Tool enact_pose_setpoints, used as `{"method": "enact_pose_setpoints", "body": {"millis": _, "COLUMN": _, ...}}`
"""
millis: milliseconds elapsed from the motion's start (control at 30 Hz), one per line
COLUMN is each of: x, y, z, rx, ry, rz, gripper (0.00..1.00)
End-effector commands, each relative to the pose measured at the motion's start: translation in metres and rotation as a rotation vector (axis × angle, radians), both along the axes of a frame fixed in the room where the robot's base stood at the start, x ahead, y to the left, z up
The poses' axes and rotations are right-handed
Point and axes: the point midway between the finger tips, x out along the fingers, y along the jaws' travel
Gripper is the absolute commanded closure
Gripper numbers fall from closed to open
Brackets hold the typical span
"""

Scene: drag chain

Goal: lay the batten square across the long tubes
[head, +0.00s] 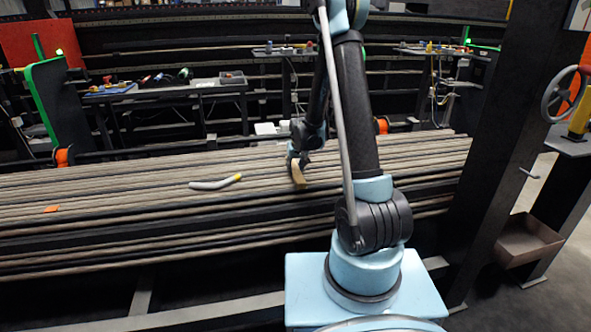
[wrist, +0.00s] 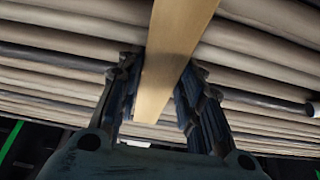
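The batten (head: 298,174) is a short pale wooden strip at the far-middle of the long tubes (head: 130,205). In the wrist view the batten (wrist: 170,50) runs from the top edge down between the fingers of my gripper (wrist: 168,66). Both fingertips lie close against its sides, so the gripper looks shut on it. The batten crosses the tubes (wrist: 255,45) at a steep angle, slightly tilted in that view. Whether it touches the tubes or hangs just above them I cannot tell. In the head view my gripper (head: 298,160) is small and dark over the tubes.
A grey curved piece with a yellow end (head: 215,184) lies on the tubes left of the batten. A small orange piece (head: 51,208) lies farther left. A bench with tools (head: 165,87) stands behind. A dark post (head: 500,130) rises at the right.

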Motion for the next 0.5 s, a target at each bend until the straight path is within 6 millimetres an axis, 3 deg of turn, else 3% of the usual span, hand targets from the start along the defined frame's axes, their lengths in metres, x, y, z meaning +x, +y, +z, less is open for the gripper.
{"method": "enact_pose_setpoints", "body": {"millis": 100, "x": 0.0001, "y": 0.0, "z": 0.0001, "rx": 0.0, "ry": 0.0, "rz": 0.0, "gripper": 0.44}}
{"method": "enact_pose_setpoints", "body": {"millis": 500, "x": -0.0009, "y": -0.0002, "z": 0.003, "rx": 0.0, "ry": 0.0, "rz": 0.0, "gripper": 0.44}}
